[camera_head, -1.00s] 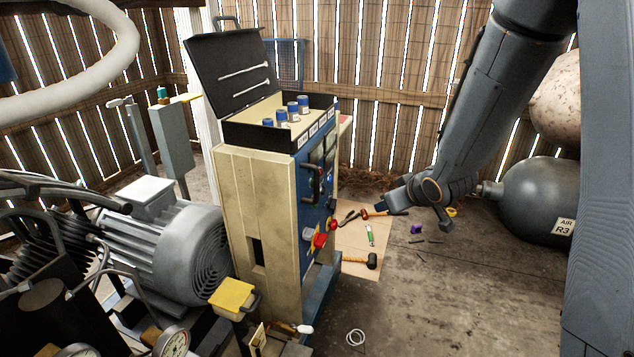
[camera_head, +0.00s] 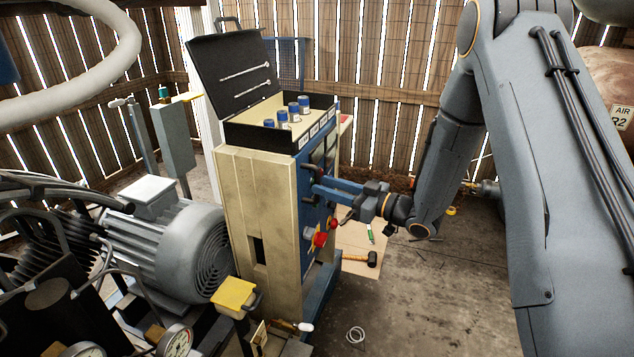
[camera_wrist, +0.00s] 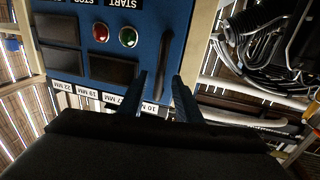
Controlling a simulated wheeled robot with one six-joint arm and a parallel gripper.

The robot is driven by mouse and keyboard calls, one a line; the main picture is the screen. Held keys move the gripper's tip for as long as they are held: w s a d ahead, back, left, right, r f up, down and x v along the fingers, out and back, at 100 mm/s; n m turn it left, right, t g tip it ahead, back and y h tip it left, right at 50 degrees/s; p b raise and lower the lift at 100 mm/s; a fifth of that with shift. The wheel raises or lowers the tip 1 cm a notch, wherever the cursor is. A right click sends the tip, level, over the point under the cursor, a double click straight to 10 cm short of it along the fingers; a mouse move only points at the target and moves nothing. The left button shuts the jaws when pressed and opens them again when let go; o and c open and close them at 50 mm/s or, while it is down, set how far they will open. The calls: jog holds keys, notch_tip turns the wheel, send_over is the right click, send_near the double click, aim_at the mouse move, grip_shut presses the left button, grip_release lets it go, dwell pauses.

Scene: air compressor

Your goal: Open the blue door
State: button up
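The blue door (camera_head: 308,215) is the front panel of the beige cabinet (camera_head: 250,190); it looks shut. In the wrist view the door (camera_wrist: 147,42) carries a red button, a green button, dark windows and a long black handle (camera_wrist: 164,55). My gripper (camera_head: 318,186) reaches the door from the right in the head view, with its blue fingers close to the panel near the handle. In the wrist view my gripper (camera_wrist: 160,78) is open, one finger on each side of the handle's lower end. I cannot tell whether a finger touches it.
A red and yellow switch (camera_head: 319,238) sticks out of the panel below my gripper. An open black case (camera_head: 265,130) with blue-topped sockets stands on the cabinet. A grey motor (camera_head: 180,240) is to the left. A hammer (camera_head: 362,258) lies on the floor; the floor front right is mostly clear.

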aim_at(317, 198)
jog(key=shift+x, duration=1.75)
grip_shut()
